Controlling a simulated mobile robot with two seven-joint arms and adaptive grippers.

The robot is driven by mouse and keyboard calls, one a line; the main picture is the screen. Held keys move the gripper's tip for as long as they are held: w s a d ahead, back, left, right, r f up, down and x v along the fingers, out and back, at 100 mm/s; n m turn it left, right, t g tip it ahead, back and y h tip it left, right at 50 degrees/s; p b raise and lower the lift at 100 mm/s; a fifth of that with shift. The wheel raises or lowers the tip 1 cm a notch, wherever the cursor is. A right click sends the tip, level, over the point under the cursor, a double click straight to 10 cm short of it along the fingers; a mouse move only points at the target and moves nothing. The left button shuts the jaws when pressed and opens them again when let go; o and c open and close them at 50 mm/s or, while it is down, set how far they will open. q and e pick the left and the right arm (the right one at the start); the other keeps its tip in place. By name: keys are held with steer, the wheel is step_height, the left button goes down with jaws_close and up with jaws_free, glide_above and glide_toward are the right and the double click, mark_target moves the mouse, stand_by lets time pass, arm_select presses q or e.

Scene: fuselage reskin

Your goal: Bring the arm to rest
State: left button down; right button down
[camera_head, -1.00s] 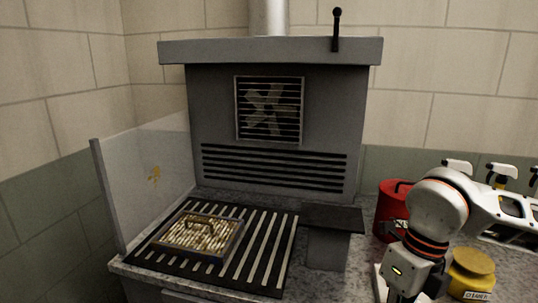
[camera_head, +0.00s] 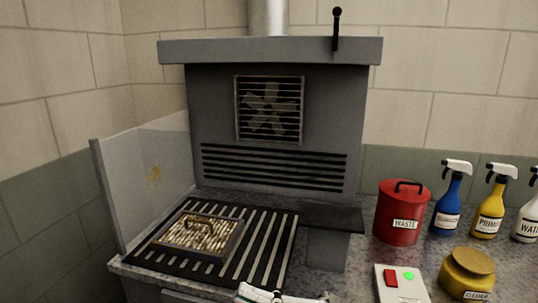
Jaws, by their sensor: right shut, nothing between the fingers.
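My right arm's end shows only as a white and dark part at the bottom edge, with the right gripper (camera_head: 282,296) mostly cut off by the frame. It is shut and empty, in front of the slatted grate (camera_head: 262,262). My left gripper is not in view.
A tray (camera_head: 203,235) of small pale pieces with a handle sits on the grate under a grey hood (camera_head: 270,51). A clear panel (camera_head: 150,180) stands at left. At right are a red waste can (camera_head: 400,205), spray bottles (camera_head: 488,208), a yellow jar (camera_head: 467,272) and a switch box (camera_head: 400,284).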

steer(key=w+d+f+m+t+h, duration=0.4)
steer(key=d+f+m+t+h, duration=0.25)
steer(key=f+m, duration=0.35)
steer(key=w+d+f+m+t+h, duration=0.4)
steer(key=d+f+m+t+h, duration=0.25)
steer(key=f+m, duration=0.3)
steer(key=s+d+f+m+g+h, duration=0.2)
steer(key=s+d+f, duration=0.1)
steer(key=f, duration=0.4)
steer(key=s+d+f+m+g+h, duration=0.2)
steer(key=s+d+f, duration=0.1)
steer(key=s+f, duration=0.3)
steer(key=s+d+f+m+g+h, duration=0.1)
steer(key=s+d+f+m+h, duration=0.1)
steer(key=f, duration=0.8)
steer(key=s+d, duration=0.1)
steer(key=s, duration=0.1)
steer(key=shift+s+d+g+h, duration=0.4)
steer(key=shift+f, duration=0.1)
